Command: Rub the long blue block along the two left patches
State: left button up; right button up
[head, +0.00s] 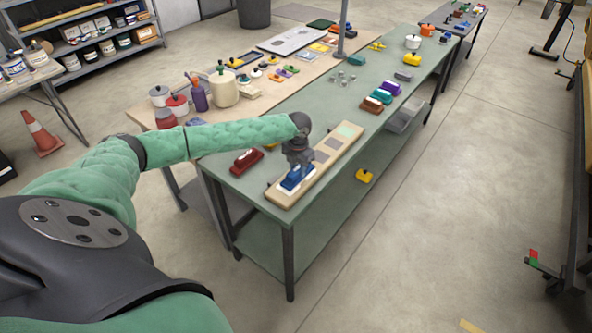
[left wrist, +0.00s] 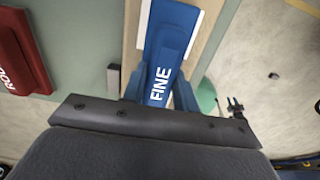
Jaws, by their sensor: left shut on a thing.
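The long blue block (head: 291,182) sits at the near left end of a tan board (head: 284,198) on the green table. In the left wrist view the blue block (left wrist: 172,45) reads FINE, and a white patch (left wrist: 145,22) shows beside it. My left gripper (head: 296,170) is shut on the blue block from above; its fingers flank the block in the left wrist view (left wrist: 158,92). Further along the board lie grey patches (head: 321,156) (head: 334,143) and a pale green patch (head: 348,131). The arm and gripper hide part of the board. My right gripper is not in view.
A dark red block (head: 246,161) lies left of the board; it also shows in the left wrist view (left wrist: 18,50). Several coloured blocks (head: 372,104) stand further back on the table. A yellow item (head: 364,175) lies near the table's right side, lower down. Green tabletop (head: 315,112) is free behind the board.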

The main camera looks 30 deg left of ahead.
pick_arm(q)
jog(key=shift+w, duration=0.45)
jog(key=shift+s+p, duration=0.35)
jog(key=shift+s, duration=0.3)
jog(key=shift+s+f+p, duration=0.15)
jog(key=shift+s+p, duration=0.3)
jog(key=shift+s, duration=0.55)
jog(key=shift+w, duration=0.15)
jog(key=shift+w, duration=0.65)
